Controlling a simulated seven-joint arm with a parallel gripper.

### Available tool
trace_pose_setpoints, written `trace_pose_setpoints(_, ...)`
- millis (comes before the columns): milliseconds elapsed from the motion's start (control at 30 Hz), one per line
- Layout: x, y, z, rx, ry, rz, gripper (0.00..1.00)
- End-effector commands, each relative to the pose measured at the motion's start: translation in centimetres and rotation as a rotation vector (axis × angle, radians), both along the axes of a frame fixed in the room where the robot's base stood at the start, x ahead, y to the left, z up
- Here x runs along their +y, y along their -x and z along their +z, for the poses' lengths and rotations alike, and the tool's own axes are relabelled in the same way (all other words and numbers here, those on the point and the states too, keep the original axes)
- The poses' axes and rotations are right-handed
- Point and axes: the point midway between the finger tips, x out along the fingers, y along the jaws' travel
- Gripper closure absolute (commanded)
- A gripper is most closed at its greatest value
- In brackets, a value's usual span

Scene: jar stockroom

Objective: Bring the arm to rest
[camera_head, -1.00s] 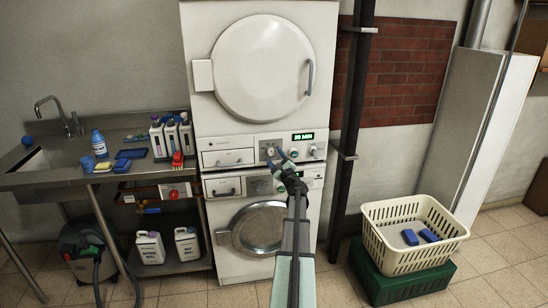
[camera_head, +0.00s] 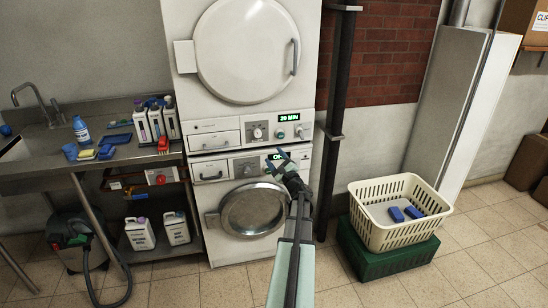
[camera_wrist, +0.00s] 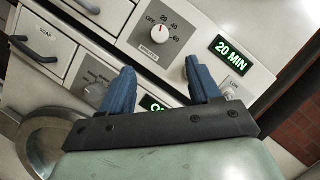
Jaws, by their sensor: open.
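My gripper (camera_head: 281,158) is in front of the stacked white machines, at the height of the lower control panel. In the wrist view its two blue fingers (camera_wrist: 160,88) stand well apart with nothing between them. The upper panel (camera_head: 262,130) has a dial and a green display (camera_head: 289,117) that reads 20 MIN in the wrist view (camera_wrist: 230,55). The lower panel has a dial (camera_wrist: 95,92) and a second green display (camera_head: 277,156), partly hidden by my gripper. I cannot tell whether the fingers touch the panel.
A cream basket (camera_head: 365,231) with blue blocks stands on a green crate (camera_head: 352,252) at the right. A steel sink counter (camera_head: 50,179) with bottles and cloths is at the left. A dark vertical pipe (camera_head: 335,95) runs just right of the machines. Tiled floor is open in front.

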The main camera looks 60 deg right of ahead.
Motion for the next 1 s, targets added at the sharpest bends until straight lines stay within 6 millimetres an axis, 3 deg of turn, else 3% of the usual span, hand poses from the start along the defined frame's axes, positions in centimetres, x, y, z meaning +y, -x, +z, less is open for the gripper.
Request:
trace_pose_setpoints(500,0.0,0.0,0.0,0.003,0.006,-0.002,0.38)
trace_pose_setpoints(667,0.9,-0.5,0.0,0.033,0.063,0.032,0.38)
trace_pose_setpoints(867,3.2,-1.7,-2.0,0.192,0.178,0.122,0.38)
trace_pose_setpoints(1000,5.7,-2.3,-4.6,0.365,0.279,0.215,0.38)
